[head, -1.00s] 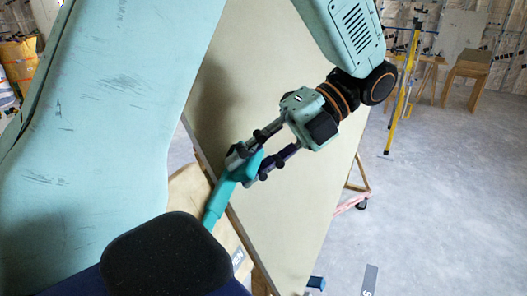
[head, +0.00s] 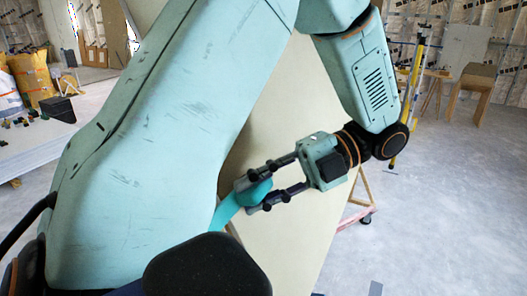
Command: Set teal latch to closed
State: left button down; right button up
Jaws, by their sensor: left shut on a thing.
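The teal latch (head: 229,208) is at the left edge of the large pale panel (head: 285,225), in the middle of the head view. My left gripper (head: 254,194) is shut on the latch's upper end, with a dark finger on each side of it. The latch's lower end is hidden behind a black rounded part of my body and my arm. I cannot tell from this view how the latch sits against the panel. My right gripper is not in view.
A wooden stand with a caster (head: 365,217) is behind the panel. A yellow prop (head: 412,85) and a wooden table (head: 474,85) stand at the back right. Orange bags (head: 33,80) and a black bin (head: 60,108) are at the far left. The floor at right is clear.

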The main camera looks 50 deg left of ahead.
pick_arm(q)
jog(key=shift+f, duration=0.1)
dwell(0.4)
jog(key=c, duration=1.2)
grip_release()
jog(key=shift+a, duration=0.15)
jog(key=shift+d, duration=0.25)
